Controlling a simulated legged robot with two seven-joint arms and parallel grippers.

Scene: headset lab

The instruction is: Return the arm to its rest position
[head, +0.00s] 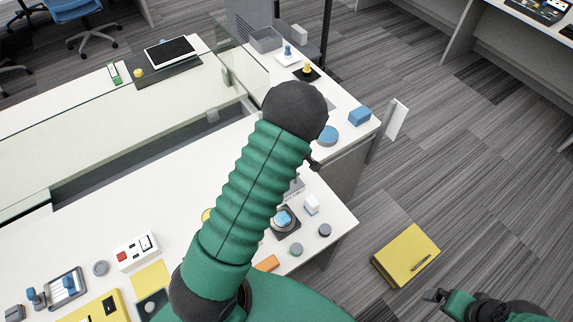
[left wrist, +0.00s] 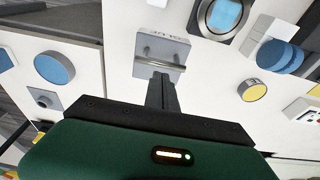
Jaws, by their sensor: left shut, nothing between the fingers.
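My left arm (head: 245,190), green and ribbed with a black joint on top, rises through the middle of the head view. It hides most of its own gripper there. In the left wrist view my left gripper (left wrist: 161,78) is shut and empty. Its fingertips are at the lower edge of a grey plate (left wrist: 150,47) with a metal bar handle (left wrist: 165,66); I cannot tell whether they touch it. My right gripper (head: 436,295) is at the lower right of the head view, over the floor; its jaw opening is unclear.
The white table (head: 100,225) holds a blue button in a dark housing (head: 284,221), a white switch box (head: 137,252) and a yellow box (head: 98,308). A blue block (head: 360,116) sits by the far table edge. A yellow case (head: 405,255) is right of the table.

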